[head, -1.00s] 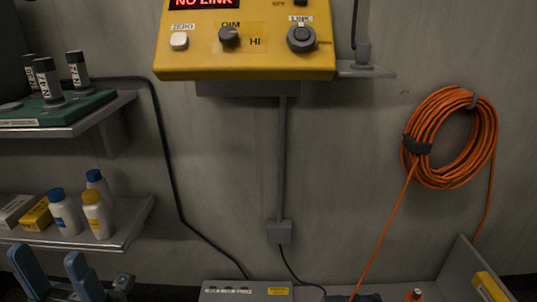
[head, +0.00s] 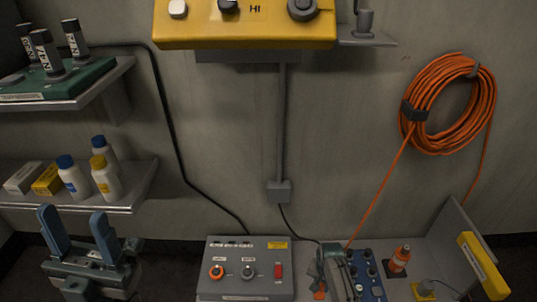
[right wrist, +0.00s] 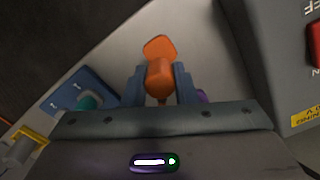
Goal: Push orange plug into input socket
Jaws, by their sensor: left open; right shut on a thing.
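My right gripper (head: 333,262) is shut on the orange plug (right wrist: 160,76), which shows between the two blue fingers in the right wrist view. In the head view the gripper and arm hide most of the plug, right of the grey panel box (head: 245,291). The box has an orange-ringed round fitting (head: 216,272), a grey round one (head: 248,272) and a red switch (head: 278,271). Their labels are too small to read, so I cannot tell which is the input socket. The plug is apart from both fittings. My left gripper (head: 73,222) is open and empty at the lower left.
An orange cable coil (head: 450,105) hangs on the wall, with a strand running down to my right gripper. Shelves with bottles (head: 105,178) are at the left. A yellow console (head: 245,38) is above.

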